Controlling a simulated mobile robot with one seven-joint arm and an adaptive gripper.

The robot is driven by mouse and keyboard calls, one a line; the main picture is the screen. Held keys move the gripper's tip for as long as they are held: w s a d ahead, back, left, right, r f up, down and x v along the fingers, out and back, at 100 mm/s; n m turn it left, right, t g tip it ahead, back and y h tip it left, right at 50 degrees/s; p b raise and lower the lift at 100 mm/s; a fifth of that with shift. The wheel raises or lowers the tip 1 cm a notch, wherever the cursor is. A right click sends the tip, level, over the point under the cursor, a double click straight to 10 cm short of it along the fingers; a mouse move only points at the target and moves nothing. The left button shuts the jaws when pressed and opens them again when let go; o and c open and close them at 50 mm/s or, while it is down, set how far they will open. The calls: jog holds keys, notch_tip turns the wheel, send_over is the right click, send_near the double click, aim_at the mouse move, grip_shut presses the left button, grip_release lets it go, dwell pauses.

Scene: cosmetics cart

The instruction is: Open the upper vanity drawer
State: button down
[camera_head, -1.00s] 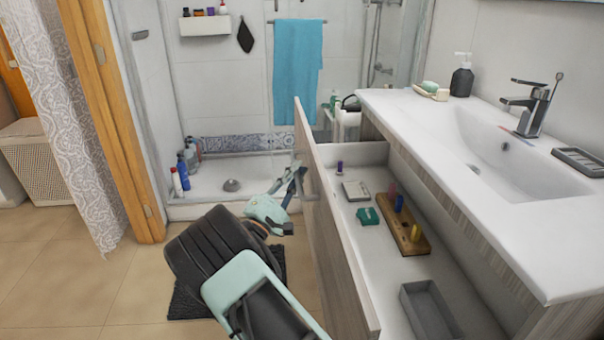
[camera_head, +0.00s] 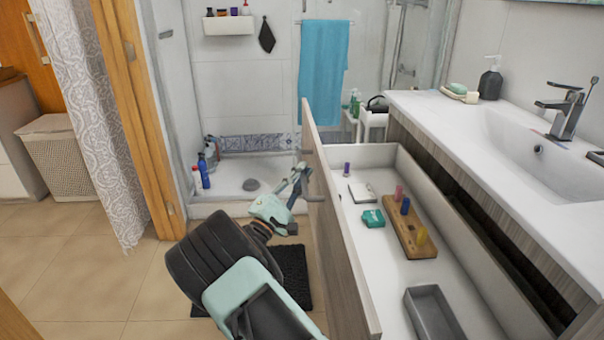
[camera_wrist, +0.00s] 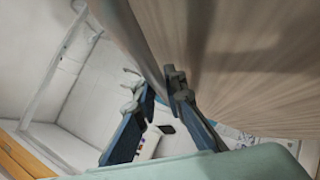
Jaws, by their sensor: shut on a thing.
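The upper vanity drawer (camera_head: 385,290) stands pulled well out from under the white countertop (camera_head: 480,165). Its wood-grain front (camera_head: 335,225) faces left, and its white interior is exposed. The front also fills much of the wrist view (camera_wrist: 240,60). My gripper (camera_head: 302,180) is at the outer face of the drawer front, near its far end, with its fingers shut on the drawer handle (camera_head: 314,198). The fingers show in the wrist view (camera_wrist: 158,100) close against the front. The exact contact on the handle is partly hidden.
Inside the drawer are a wooden holder (camera_head: 410,232) with coloured pegs, a grey tray (camera_head: 433,315), a teal box (camera_head: 373,218) and a white box (camera_head: 362,193). A dark mat (camera_head: 292,275) lies on the floor. Tiled floor to the left is clear.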

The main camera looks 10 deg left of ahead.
jog(key=shift+f, duration=0.1)
dwell(0.3)
jog(key=c, duration=2)
grip_release()
jog(key=shift+s, duration=0.1)
jog(key=v, duration=1.2)
